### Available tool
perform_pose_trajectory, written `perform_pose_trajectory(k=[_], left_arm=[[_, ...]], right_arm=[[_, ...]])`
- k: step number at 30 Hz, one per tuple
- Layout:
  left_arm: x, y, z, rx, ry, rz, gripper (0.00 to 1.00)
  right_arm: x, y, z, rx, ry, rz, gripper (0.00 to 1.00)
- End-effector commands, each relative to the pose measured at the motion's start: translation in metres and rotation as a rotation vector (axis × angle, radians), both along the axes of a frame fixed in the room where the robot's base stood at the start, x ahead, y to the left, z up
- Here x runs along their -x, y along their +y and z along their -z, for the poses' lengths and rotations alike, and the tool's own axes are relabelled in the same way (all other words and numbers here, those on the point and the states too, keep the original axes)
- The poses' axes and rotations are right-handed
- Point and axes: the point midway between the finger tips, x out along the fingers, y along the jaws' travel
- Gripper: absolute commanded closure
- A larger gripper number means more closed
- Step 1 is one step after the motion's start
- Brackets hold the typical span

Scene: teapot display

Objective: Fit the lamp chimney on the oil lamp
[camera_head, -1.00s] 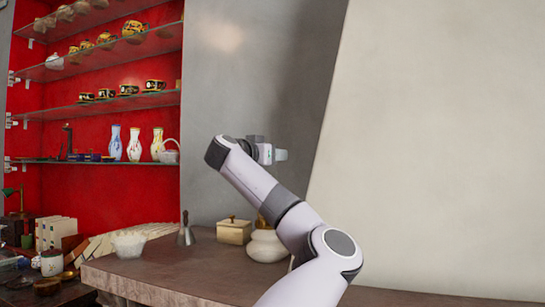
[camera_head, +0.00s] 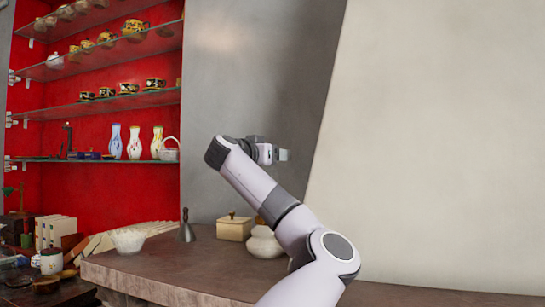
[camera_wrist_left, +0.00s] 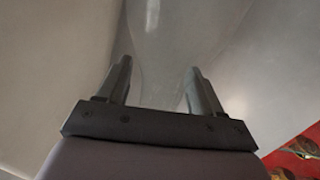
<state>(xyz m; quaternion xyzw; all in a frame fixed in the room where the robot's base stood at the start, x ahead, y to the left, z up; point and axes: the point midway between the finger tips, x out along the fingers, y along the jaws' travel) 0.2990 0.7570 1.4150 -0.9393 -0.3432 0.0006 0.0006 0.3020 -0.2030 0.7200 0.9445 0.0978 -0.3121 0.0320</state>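My left gripper (camera_wrist_left: 158,85) shows in the left wrist view with its two dark fingers apart on either side of a clear glass piece. This glass looks like the lamp chimney (camera_wrist_left: 165,35); it is wide at the top of the picture and narrows between the fingers. In the head view the raised arm ends in a small gripper, with a pale, see-through bit of the glass (camera_head: 283,155) at its tip, above the counter and in front of the grey wall. I cannot make out the oil lamp. My right gripper is not in view.
The stone counter (camera_head: 165,275) bears a white bowl (camera_head: 128,241), a grey bell-shaped item (camera_head: 186,228), a cream box (camera_head: 234,228) and a white jar (camera_head: 264,243) close behind my arm. Glass shelves (camera_head: 100,106) with cups and vases stand at left. The air at right is free.

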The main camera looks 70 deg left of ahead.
Motion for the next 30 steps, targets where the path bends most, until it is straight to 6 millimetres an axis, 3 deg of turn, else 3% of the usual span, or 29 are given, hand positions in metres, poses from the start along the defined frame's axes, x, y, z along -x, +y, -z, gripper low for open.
perform_pose_trajectory(k=[5,10,13,21,30], left_arm=[[0.0,0.0,-0.003,0.001,-0.001,0.0,0.34],[0.0,0.0,-0.018,0.0,-0.001,0.001,0.34],[0.021,-0.015,-0.007,-0.002,-0.002,-0.007,0.34],[0.068,-0.055,-0.009,-0.002,-0.004,-0.004,0.34],[0.091,-0.076,-0.012,-0.001,-0.001,-0.001,0.34]], right_arm=[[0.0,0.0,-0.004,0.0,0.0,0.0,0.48],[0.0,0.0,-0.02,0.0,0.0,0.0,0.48],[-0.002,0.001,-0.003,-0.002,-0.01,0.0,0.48],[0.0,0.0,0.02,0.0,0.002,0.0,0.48],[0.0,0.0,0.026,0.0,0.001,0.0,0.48]])
